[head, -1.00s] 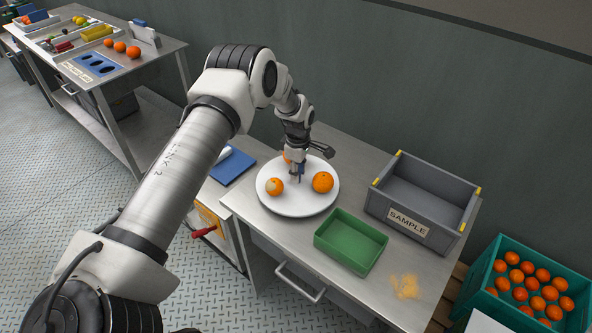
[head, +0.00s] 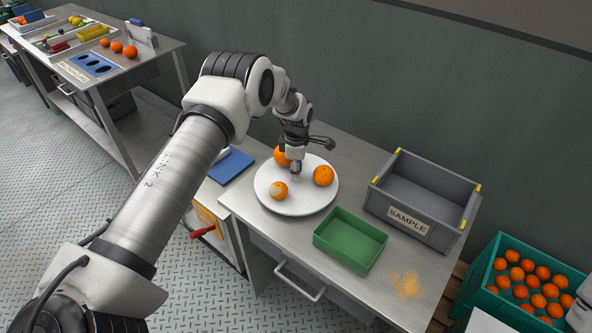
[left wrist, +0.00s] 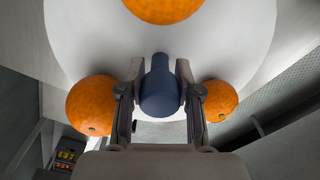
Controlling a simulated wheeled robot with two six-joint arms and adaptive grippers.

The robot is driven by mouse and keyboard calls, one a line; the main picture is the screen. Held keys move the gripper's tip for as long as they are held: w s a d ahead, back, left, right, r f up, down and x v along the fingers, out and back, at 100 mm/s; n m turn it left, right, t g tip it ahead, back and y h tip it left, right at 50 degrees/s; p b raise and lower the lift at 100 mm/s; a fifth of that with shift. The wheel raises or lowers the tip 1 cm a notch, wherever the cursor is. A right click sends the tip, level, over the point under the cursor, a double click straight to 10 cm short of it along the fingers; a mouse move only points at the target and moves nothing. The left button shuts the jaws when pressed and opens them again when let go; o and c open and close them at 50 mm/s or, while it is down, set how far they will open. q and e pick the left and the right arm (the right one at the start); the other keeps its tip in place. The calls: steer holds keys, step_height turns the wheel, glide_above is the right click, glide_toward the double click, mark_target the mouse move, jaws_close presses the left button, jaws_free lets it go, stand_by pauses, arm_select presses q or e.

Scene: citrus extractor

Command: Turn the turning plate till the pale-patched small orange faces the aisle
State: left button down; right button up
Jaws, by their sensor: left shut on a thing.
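The round white turning plate (head: 262,197) lies on the steel table with three oranges on it. The pale-patched small orange (head: 278,190) is at its front left, its pale patch showing toward the head camera. A plain orange (head: 323,176) is at the right and another (head: 283,156) at the back, partly behind my gripper. My left gripper (head: 296,174) points down at the plate's middle. In the left wrist view its fingers are shut on a dark blue knob (left wrist: 160,90), with an orange at each side and one beyond; no pale patch shows there. My right gripper is out of view.
A green tray (head: 330,251) and a grey SAMPLE crate (head: 447,239) stand right of the plate. A blue mat (head: 232,167) lies left of it. A teal crate of oranges (head: 487,293) stands at the right. The patterned aisle floor (head: 215,275) is at the front left.

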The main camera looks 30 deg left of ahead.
arm_select(q)
steer(key=c, duration=0.8)
jaws_free()
steer(key=shift+s+f, duration=0.2)
steer(key=shift+f, duration=0.05)
steer(key=shift+w+a, duration=0.1)
steer(key=shift+a, duration=0.1)
step_height(320, 180, up, 12)
steer(key=shift+r, duration=0.1)
